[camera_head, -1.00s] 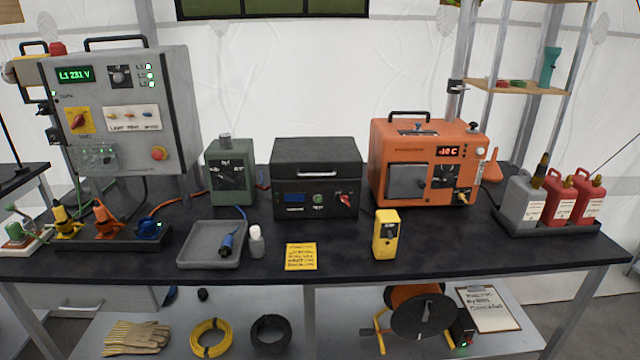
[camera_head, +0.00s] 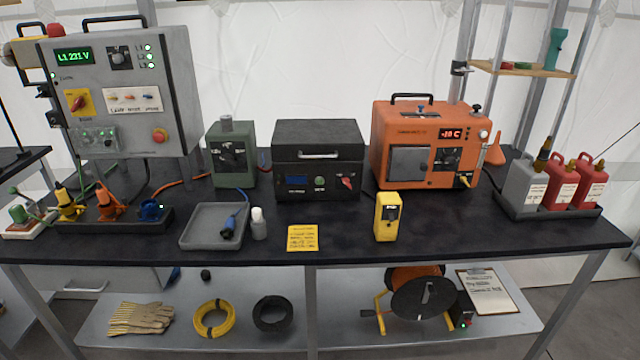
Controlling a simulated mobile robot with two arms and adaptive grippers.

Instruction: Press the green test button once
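The green test button (camera_head: 320,183) is a small round button on the front of the black box (camera_head: 318,160). Nothing covers the button. Neither of my grippers shows in the head view.
A yellow note (camera_head: 302,238), a white bottle (camera_head: 258,223) and a yellow handheld device (camera_head: 388,217) stand in front of the box. A grey tray (camera_head: 190,238) with a blue connector lies front left. A green unit (camera_head: 231,155) and an orange unit (camera_head: 384,140) flank the box.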

